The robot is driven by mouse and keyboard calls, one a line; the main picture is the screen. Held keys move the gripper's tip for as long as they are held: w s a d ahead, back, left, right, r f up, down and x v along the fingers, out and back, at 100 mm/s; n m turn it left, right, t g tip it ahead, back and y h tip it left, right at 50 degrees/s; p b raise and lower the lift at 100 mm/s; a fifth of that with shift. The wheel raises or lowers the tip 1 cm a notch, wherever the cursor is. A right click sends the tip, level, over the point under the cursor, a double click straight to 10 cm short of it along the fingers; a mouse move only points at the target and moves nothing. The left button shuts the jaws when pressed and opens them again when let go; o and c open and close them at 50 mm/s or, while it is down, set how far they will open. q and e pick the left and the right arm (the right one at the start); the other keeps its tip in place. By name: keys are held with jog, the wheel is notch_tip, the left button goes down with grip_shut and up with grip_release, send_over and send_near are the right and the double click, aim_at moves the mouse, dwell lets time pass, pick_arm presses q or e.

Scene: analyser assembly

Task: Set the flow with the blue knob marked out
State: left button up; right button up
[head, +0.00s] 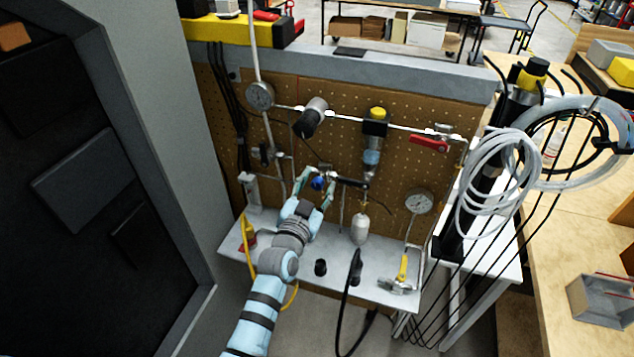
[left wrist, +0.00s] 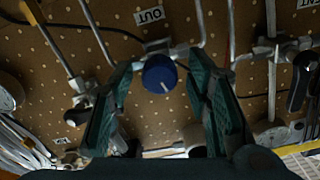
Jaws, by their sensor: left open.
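The blue knob (head: 318,183) sits on a valve on the pegboard panel, in the middle of the head view. In the left wrist view the blue knob (left wrist: 159,74) shows a white pointer line, and a white label reading OUT (left wrist: 149,15) is beside it. My left gripper (head: 315,187) is open, its teal fingers on either side of the knob. In the left wrist view the left gripper (left wrist: 165,85) has one finger to each side, with the knob between the tips. Whether the fingers touch it I cannot tell. My right gripper is not in view.
Pipes, a gauge (head: 260,95), a red-handled valve (head: 429,143) and a second gauge (head: 419,201) surround the knob on the pegboard (head: 315,92). A grey shelf (head: 330,272) below carries small parts and a black hose. A dark cabinet (head: 75,160) stands left; coiled tubing (head: 490,185) hangs right.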

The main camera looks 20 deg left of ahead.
aim_at(317, 182)
pick_arm(q)
notch_tip(317, 182, up, 10)
dwell(0.3)
